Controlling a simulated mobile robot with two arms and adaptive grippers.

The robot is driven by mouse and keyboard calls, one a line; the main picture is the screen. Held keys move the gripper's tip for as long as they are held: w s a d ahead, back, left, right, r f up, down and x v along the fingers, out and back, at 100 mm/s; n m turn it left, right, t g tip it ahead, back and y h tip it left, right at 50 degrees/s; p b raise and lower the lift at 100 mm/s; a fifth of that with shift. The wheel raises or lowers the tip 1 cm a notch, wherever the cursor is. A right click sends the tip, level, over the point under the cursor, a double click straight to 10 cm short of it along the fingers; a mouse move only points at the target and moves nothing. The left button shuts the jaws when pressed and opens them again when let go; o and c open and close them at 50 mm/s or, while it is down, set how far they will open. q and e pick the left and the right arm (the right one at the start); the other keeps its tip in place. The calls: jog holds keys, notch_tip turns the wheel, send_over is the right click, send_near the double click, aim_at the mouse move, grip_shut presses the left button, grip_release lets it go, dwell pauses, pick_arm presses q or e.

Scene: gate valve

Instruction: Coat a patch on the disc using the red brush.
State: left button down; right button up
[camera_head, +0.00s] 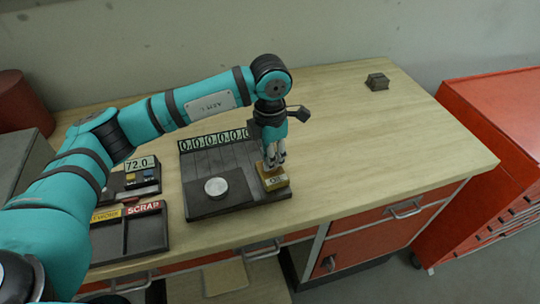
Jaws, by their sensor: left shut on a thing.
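A round silver disc (216,187) lies on the front part of a dark base plate (238,199) on the wooden bench. My left gripper (273,163) comes down from above at the right side of the plate. Its fingers are shut on a small tan block (275,181) with a dark marking on its front. I cannot tell whether the block rests on the plate or is just above it. I can make out no red brush. My right gripper is out of view.
A numbered strip (212,139) runs along the plate's back. A box reading 72.0 (140,178) and a tray (134,236) marked SCRAP stand to the left. A small dark block (377,82) sits at the back right.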

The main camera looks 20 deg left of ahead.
pick_arm(q)
jog(key=shift+f, duration=0.15)
dwell(0.3)
jog(key=shift+r+p, duration=1.6)
jog(key=shift+r, duration=2)
